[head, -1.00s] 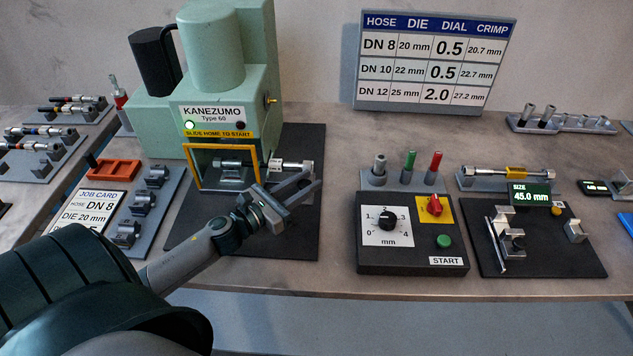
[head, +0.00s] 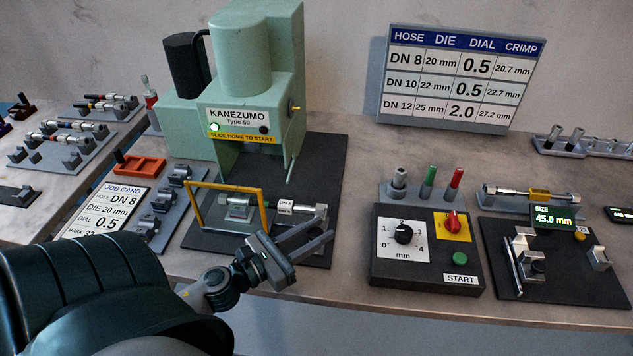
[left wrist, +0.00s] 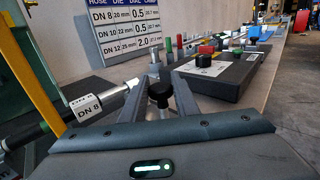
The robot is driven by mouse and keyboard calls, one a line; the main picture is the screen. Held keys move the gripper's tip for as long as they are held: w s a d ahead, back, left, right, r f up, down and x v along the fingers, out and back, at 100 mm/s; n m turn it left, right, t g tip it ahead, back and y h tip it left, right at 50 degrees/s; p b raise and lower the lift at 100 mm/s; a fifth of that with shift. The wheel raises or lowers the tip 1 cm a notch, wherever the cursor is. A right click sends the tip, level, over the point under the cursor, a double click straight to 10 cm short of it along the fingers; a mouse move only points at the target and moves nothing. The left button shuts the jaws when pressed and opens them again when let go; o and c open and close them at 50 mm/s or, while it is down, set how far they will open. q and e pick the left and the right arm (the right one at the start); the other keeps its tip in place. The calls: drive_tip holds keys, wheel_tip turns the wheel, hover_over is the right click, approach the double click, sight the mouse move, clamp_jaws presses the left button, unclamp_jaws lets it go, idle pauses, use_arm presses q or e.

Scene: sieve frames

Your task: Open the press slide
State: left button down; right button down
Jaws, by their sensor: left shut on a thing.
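The green press (head: 235,60) stands at the back left, with a lit lamp on its front. Its slide, with a yellow frame (head: 262,207), is drawn out toward the front edge, clear of the press body. The fitting, with a DN 8 tag (left wrist: 88,109), also shows in the left wrist view. My left gripper (head: 325,236) is in front and to the right of the frame. It is shut on a black knob (left wrist: 160,92), seen between its fingers in the left wrist view.
The control box (head: 428,245) with dial and START button stands to the right, and a gauge stand (head: 565,270) beyond it. A job card (head: 112,208) and die rack (head: 165,215) lie to the left. The table's front edge is close below the gripper.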

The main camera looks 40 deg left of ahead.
use_arm(q)
drive_tip(key=c, duration=1.4)
unclamp_jaws()
use_arm(e)
drive_tip(key=shift+d, duration=0.2)
drive_tip(key=shift+a, duration=0.1)
use_arm(q)
drive_tip(key=shift+s, duration=0.15)
drive_tip(key=shift+s+a+f+b, duration=0.2)
drive_tip(key=shift+s+b, duration=0.25)
drive_tip(key=shift+s, duration=0.1)
drive_tip(key=b+v, duration=0.6)
drive_tip(key=v, duration=0.6)
drive_tip(key=shift+s+f, duration=0.2)
use_arm(e)
wheel_tip(320, 180, down, 7)
use_arm(q)
drive_tip(key=v, duration=0.1)
drive_tip(key=b+v, duration=0.1)
drive_tip(key=shift+s+r, duration=0.25)
drive_tip(key=shift+s, duration=0.05)
drive_tip(key=shift+s+a+r, duration=0.1)
drive_tip(key=shift+s, duration=0.35)
use_arm(e)
drive_tip(key=w+a+t, duration=0.1)
drive_tip(key=w+a, duration=0.1)
drive_tip(key=w, duration=0.4)
drive_tip(key=shift+w+a+r+t+y, duration=0.2)
drive_tip(key=shift+a+t+y, duration=0.1)
drive_tip(key=shift+a+t, duration=0.1)
